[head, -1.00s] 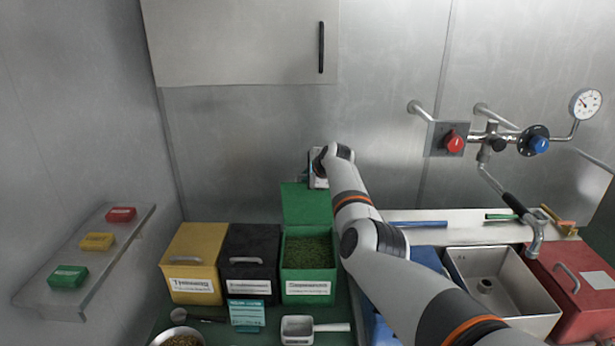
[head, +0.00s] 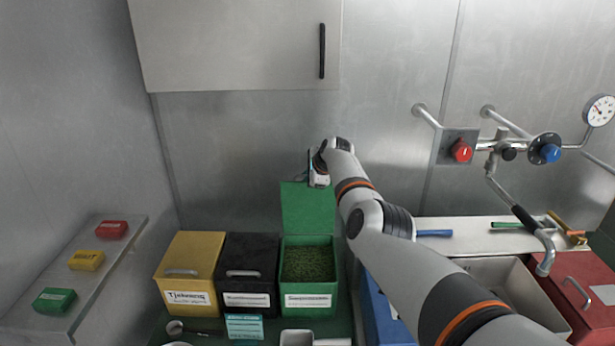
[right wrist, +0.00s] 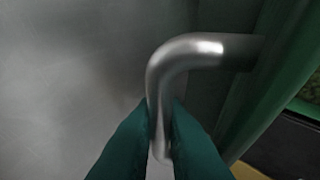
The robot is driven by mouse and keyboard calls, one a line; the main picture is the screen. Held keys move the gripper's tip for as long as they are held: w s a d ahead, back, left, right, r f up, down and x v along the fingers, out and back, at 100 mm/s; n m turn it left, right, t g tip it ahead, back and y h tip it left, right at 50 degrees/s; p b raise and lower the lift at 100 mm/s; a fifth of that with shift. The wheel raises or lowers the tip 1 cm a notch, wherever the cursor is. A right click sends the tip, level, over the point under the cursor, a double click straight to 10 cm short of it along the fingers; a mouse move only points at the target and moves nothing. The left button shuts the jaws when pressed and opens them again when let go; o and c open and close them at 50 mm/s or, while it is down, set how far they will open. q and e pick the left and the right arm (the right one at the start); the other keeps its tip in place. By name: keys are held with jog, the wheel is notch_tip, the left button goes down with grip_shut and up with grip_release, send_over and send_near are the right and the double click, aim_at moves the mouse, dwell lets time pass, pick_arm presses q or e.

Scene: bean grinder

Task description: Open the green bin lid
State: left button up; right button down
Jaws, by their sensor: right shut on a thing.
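The green bin (head: 309,270) stands at the right end of a row of three bins in the head view, with green granules inside. Its green lid (head: 308,208) is raised and stands upright at the back of the bin. My right gripper (head: 318,176) is behind the top of the lid in the head view. In the right wrist view its teal fingers (right wrist: 161,140) are shut on the lid's bent metal handle (right wrist: 190,52). The lid's green panel (right wrist: 262,85) shows at the right there. My left gripper is not in view.
A black bin (head: 250,275) and a yellow bin (head: 188,275), both shut, stand left of the green one. A white scoop (head: 297,338) lies in front. A shelf with small boxes is at the left; sink and taps are at the right.

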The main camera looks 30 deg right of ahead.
jog(key=c, duration=1.8)
grip_release()
jog(key=shift+f, duration=0.15)
jog(key=shift+o, duration=0.2)
jog(key=shift+s+r+p, duration=0.2)
jog(key=shift+r+p, duration=0.25)
jog(key=shift+r, duration=0.1)
jog(key=b+v, duration=0.1)
jog(key=v, duration=0.9)
jog(key=shift+s, duration=0.5)
jog(key=shift+r, duration=0.15)
